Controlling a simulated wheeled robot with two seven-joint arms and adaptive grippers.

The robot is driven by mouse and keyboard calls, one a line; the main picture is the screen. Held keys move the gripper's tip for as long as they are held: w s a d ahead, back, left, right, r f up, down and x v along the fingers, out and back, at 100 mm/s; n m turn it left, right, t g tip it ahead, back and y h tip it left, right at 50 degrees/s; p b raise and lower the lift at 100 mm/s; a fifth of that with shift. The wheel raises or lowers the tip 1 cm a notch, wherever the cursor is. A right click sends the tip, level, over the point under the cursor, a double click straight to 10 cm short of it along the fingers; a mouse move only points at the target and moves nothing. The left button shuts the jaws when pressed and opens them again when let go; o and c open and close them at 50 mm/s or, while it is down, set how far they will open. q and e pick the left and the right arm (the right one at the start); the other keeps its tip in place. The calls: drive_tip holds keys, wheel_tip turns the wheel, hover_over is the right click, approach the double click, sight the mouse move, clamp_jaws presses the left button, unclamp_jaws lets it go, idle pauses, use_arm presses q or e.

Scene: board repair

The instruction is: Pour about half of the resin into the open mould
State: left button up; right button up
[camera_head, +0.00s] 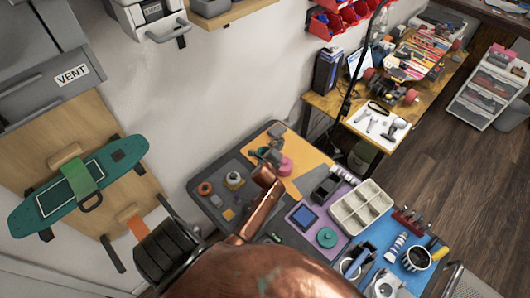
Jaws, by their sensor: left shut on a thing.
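My left gripper (268,153) is small and grey in the head view, over the back of the near bench at the orange mat. It is shut, apparently on a small thing that its fingers and arm mostly hide. A round pink thing (285,166) is right beside the fingers; I cannot tell whether it is held, touched or apart. I cannot tell which thing is the resin or the open mould, and no pouring shows. My right gripper is not in view.
A white compartment tray (361,208), a teal round thing (327,237) and a dark-framed blue square (303,217) lie right of my arm. A green skateboard (80,185) is at left. Small parts crowd the bench.

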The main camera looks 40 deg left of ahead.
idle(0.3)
use_arm(q)
drive_tip(key=shift+r+n+t+b, duration=0.15)
drive_tip(key=shift+n+t+b, duration=0.15)
drive_tip(key=shift+n+b, duration=0.3)
drive_tip(key=shift+w+d+h, duration=0.25)
drive_tip(key=shift+d+h, duration=0.05)
idle(0.6)
drive_tip(key=shift+b, duration=0.35)
idle(0.6)
drive_tip(key=shift+w+d+f+n+t+b, duration=0.1)
drive_tip(key=shift+d+f+n+t+b, duration=0.15)
drive_tip(key=shift+n+t+b, duration=0.6)
idle(1.3)
drive_tip(key=shift+g, duration=0.35)
